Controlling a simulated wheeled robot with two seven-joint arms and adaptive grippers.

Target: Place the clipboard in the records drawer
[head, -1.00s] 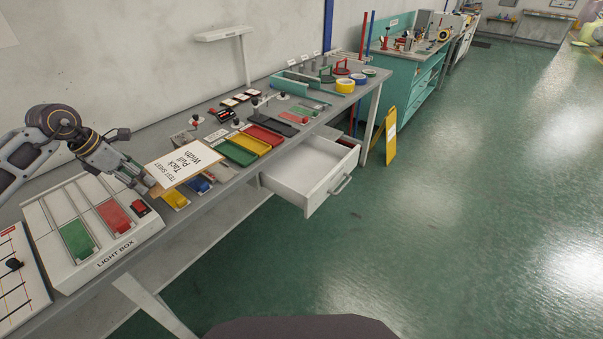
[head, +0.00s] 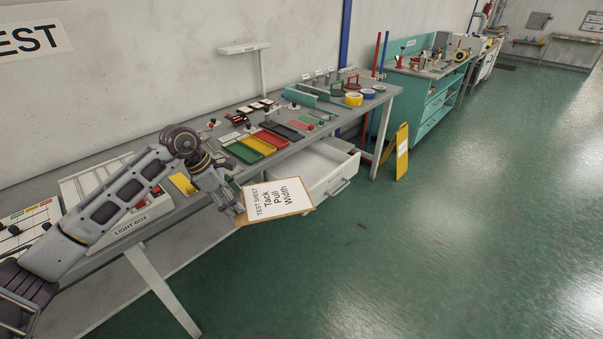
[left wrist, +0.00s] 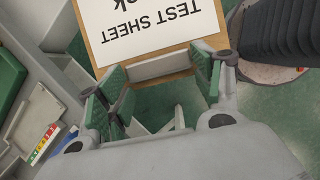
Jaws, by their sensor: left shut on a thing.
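The clipboard (head: 277,199) is a brown board with a white sheet reading "TEST SHEET Tack Pull Width". My left gripper (head: 240,207) is shut on its near edge and holds it in the air in front of the bench. The clipboard and the gripper's green-padded fingers (left wrist: 162,88) also show in the left wrist view. The records drawer (head: 325,172) is a white drawer pulled open under the bench. The clipboard is in front of and left of it, and hides part of its near side. My right gripper is in neither view.
The grey bench (head: 215,172) carries a light box (head: 130,222), coloured trays (head: 257,145) and tape rolls (head: 354,99). A yellow folding sign (head: 401,152) stands on the floor beyond the drawer. The green floor in front is clear.

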